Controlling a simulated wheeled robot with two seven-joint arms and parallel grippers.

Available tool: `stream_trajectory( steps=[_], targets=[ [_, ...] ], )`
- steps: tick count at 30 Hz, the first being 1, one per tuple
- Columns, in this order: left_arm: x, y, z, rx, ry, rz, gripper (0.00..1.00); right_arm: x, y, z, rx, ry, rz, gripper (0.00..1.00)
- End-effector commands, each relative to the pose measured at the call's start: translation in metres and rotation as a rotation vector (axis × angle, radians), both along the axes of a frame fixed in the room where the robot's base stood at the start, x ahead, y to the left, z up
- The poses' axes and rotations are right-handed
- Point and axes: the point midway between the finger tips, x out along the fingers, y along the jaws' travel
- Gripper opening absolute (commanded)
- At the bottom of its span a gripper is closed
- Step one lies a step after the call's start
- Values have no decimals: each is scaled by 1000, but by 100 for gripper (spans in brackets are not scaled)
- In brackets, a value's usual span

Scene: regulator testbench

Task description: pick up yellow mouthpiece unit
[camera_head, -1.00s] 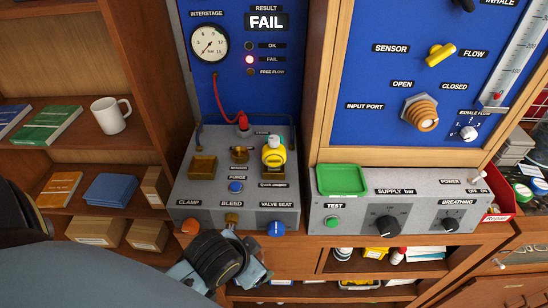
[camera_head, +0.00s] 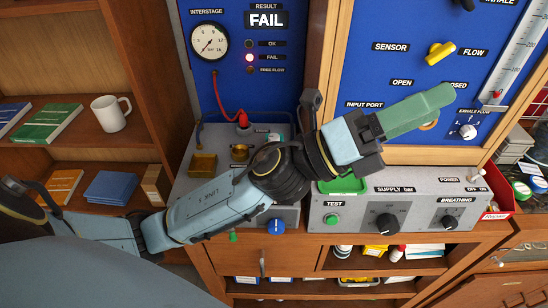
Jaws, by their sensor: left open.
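My left gripper (camera_head: 415,112) reaches in from the left and points up to the right, in front of the blue test panel. It is open, with a long green piece at its end. I see nothing held, though the view from behind hides the gap between the fingers. The yellow unit with the pale top, seen earlier on the grey bench block (camera_head: 180,195) below the red hose, is now hidden behind my left arm. No other part of it shows. My right gripper is not in view.
The blue panel carries a yellow sensor lever (camera_head: 440,53); its input port is mostly covered by my gripper. A green tray (camera_head: 345,186) sits on the grey control box (camera_head: 440,190), partly covered. A white mug (camera_head: 110,113) stands on the left shelf.

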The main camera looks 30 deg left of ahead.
Motion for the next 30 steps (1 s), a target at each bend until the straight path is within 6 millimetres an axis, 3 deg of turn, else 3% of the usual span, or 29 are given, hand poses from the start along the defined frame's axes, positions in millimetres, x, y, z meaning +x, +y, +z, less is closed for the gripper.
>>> stream_trajectory(
  steps=[2,5,8,10,14,18,21,24,27,30],
  targets=[
    [-24,-30,-2,221,-257,-81,81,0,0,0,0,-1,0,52],
    [-47,-54,-28,507,-557,-183,81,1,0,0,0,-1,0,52],
    [-57,-59,-69,806,-834,-290,81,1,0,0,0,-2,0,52],
    [-53,-50,-101,1024,-1005,-370,81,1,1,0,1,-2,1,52],
    [-25,-3,-152,1450,-1258,-541,81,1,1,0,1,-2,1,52],
    [19,78,-174,1907,-1386,-755,81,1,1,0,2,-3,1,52],
    [43,135,-168,2179,-1378,-904,81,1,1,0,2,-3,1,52],
    [57,180,-153,2374,-1320,-1023,81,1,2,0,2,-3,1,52],
    [62,207,-141,2490,-1261,-1105,81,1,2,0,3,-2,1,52],
    [65,221,-138,2542,-1224,-1146,81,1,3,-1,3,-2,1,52]
  ],
)
